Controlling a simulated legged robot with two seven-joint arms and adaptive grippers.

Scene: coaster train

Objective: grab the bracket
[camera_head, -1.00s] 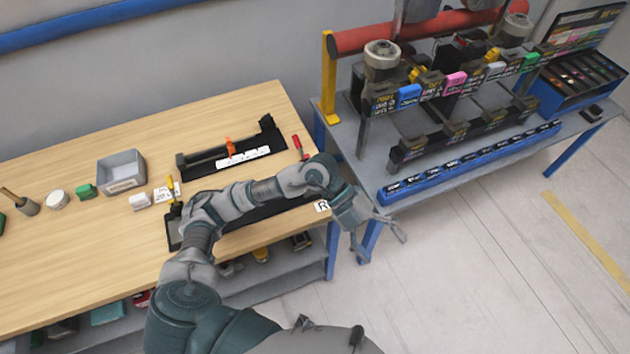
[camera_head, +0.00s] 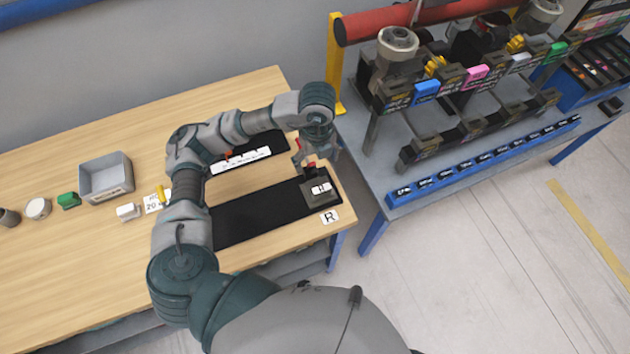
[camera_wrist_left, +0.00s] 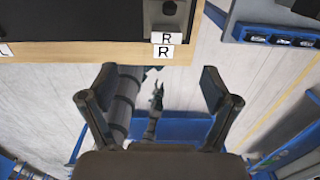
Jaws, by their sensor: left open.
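A small grey bracket (camera_head: 319,187) with a white label sits at the right end of the black mat (camera_head: 255,215), near the table's right edge. In the left wrist view its grey body (camera_wrist_left: 165,14) shows at the top edge, cut off by the frame, above an R label. My left gripper (camera_head: 317,158) is above the table's right end, just behind the bracket in the head view. In the left wrist view my left gripper (camera_wrist_left: 158,88) has its fingers wide apart with nothing between them. The bracket lies beyond the fingertips, apart from them.
An R card (camera_head: 329,216) lies at the table corner. A second table with a blue label strip (camera_head: 480,162) and a machine rack is at right, across a narrow gap.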

